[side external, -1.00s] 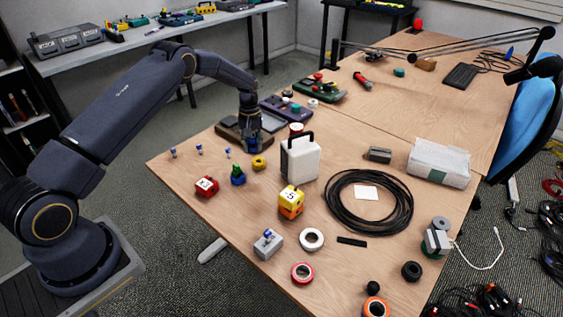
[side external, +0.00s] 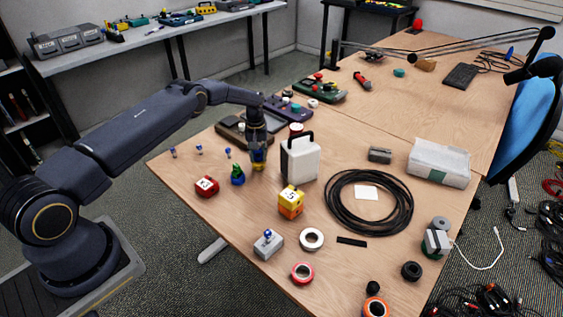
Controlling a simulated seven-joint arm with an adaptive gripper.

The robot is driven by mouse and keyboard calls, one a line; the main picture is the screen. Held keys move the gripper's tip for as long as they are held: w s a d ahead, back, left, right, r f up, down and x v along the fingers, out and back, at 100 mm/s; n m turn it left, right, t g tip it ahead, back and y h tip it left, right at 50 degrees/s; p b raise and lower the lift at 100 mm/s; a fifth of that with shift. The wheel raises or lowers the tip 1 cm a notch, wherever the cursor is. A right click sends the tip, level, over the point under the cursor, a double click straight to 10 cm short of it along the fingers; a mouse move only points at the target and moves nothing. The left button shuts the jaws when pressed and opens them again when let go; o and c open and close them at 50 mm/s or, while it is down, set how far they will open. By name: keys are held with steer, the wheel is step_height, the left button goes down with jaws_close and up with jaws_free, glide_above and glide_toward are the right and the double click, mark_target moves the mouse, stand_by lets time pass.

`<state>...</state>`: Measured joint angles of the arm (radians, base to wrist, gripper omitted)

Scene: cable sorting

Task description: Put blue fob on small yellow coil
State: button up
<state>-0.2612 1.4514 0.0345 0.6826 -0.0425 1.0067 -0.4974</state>
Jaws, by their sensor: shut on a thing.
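My gripper (side external: 258,167) is low over the table, left of the white case. Another blue piece (side external: 267,234) sits on a grey box. None of these touches my gripper.
A white case (side external: 300,160) stands close right of my gripper. A blue and green piece (side external: 237,175) and a red block (side external: 206,186) lie to the left. A yellow and orange cube (side external: 290,203) and black cable loop (side external: 333,213) are nearer the front. Bare table lies between them.

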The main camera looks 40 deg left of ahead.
steer(key=o, duration=1)
steer(key=shift+o, duration=0.2)
steer(key=shift+r, duration=0.1)
step_height(320, 180, up, 12)
steer(key=shift+f, duration=0.25)
steer(key=s+d+r+m+t, duration=0.1)
steer(key=s+d+r, duration=0.2)
steer(key=r, duration=0.5)
steer(key=s+d+r+m, duration=0.1)
steer(key=s+d+r, duration=0.15)
steer(key=r, duration=0.45)
steer(key=s+d+r+m+t, duration=0.1)
steer(key=s+d+r, duration=0.15)
steer(key=r, duration=0.55)
steer(key=s+d+r+m+t, duration=0.1)
steer(key=s+d+r+m, duration=0.15)
steer(key=s+r, duration=0.45)
steer(key=s+d+f+m+t, duration=0.1)
steer(key=s+d+f, duration=0.1)
steer(key=s, duration=0.9)
steer(key=s+d+f+m+t, duration=0.1)
steer(key=s+d+m, duration=0.1)
steer(key=s, duration=0.9)
steer(key=shift+d+f+t, duration=0.3)
steer(key=shift+d+f, duration=0.1)
steer(key=shift+d, duration=0.25)
